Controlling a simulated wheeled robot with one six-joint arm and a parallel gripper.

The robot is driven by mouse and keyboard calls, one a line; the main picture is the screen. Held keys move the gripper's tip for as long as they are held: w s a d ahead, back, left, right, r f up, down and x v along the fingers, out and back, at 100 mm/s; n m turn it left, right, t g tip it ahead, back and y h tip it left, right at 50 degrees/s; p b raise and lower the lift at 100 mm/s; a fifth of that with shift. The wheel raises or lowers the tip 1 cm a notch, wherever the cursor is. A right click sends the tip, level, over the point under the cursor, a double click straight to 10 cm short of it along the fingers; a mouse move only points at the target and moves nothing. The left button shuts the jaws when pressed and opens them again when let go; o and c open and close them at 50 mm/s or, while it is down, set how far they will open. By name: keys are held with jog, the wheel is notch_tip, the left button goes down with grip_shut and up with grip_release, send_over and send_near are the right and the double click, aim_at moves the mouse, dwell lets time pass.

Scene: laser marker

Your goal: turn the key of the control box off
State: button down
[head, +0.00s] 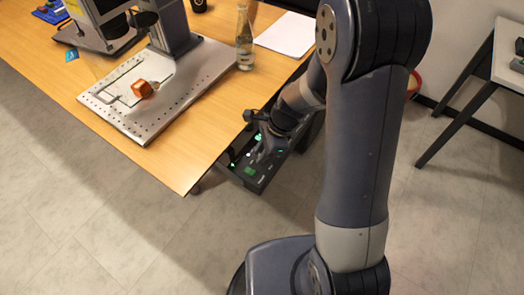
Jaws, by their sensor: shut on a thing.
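The control box (246,181) is a dark panel with green-lit buttons, beside and below the right end of the wooden table. My gripper (262,152) reaches down over its panel and is shut on a small part there, which I take to be the key. The key itself is hidden by the gripper, so its angle cannot be told. The lit green buttons show around the fingers.
On the wooden table (165,168) stand the laser marker (178,28) with its perforated metal plate (122,124), an orange block (142,89), a glass bottle (244,45) and white paper (288,34). Another table (508,66) is at the right. The floor in front is clear.

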jog(key=n+g+p, duration=0.1)
jog(key=n, duration=0.1)
jog(key=n+h, duration=0.1)
jog(key=n, duration=0.2)
jog(key=shift+w+r+g+p, duration=0.1)
jog(key=shift+w+g+p, duration=0.05)
jog(key=shift+g+p, duration=0.25)
jog(key=n, duration=0.2)
jog(key=n+g+h+p, duration=0.1)
jog(key=n, duration=0.1)
jog(key=shift+a+n, duration=0.2)
jog(key=shift+n, duration=0.1)
jog(key=n, duration=0.2)
jog(key=n+g+h, duration=0.1)
jog(key=n, duration=0.1)
jog(key=shift+w+a+h, duration=0.1)
jog(key=shift+h, duration=0.2)
jog(key=shift+n+h+p, duration=0.35)
jog(key=shift+n+h, duration=0.35)
jog(key=shift+n, duration=1.3)
jog(key=c, duration=1.2)
grip_release()
jog(key=shift+c, duration=0.2)
